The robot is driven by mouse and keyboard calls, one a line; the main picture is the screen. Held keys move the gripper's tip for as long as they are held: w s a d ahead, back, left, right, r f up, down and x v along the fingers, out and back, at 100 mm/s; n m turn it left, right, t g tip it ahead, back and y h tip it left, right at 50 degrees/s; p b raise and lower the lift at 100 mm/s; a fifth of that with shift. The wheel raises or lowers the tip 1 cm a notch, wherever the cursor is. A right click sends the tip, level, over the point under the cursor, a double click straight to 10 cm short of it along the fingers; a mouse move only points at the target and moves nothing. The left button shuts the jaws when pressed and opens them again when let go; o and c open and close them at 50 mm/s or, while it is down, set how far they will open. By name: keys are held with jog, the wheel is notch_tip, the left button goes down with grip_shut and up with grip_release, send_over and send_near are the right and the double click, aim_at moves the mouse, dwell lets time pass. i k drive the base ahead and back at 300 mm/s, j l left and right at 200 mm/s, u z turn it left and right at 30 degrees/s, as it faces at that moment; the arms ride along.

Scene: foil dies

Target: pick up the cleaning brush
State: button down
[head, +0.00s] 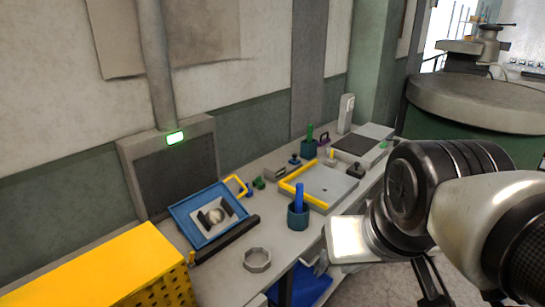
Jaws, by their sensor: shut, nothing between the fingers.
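I cannot tell for sure which thing is the cleaning brush. A blue upright handle (299,197) stands in a dark teal cup (298,217) near the bench's front edge. A green upright handle (310,132) stands in a similar cup (308,149) farther back. What is inside the cups is hidden. My gripper (432,283) is at the lower right, partly hidden by my wrist and cut by the frame's bottom. It is in front of the bench, apart from both cups, shut and empty.
The bench (224,269) holds a blue-framed tray (185,212), a grey octagonal ring (257,260), a yellow-edged plate (325,187) and small knobbed tools. A yellow perforated box (120,270) stands at lower left. A blue bin (310,284) sits below. A large round machine (480,98) stands at upper right.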

aim_at(300, 186)
jog(key=u, duration=0.4)
jog(key=i+l+u, duration=0.15)
jog(key=u, duration=0.15)
jog(key=i+l+u, duration=0.1)
jog(key=l+u, duration=0.55)
jog(key=i+l, duration=0.1)
jog(key=l, duration=0.35)
jog(key=i+l+u, duration=0.1)
jog(key=l, duration=0.85)
jog(key=i+u, duration=0.05)
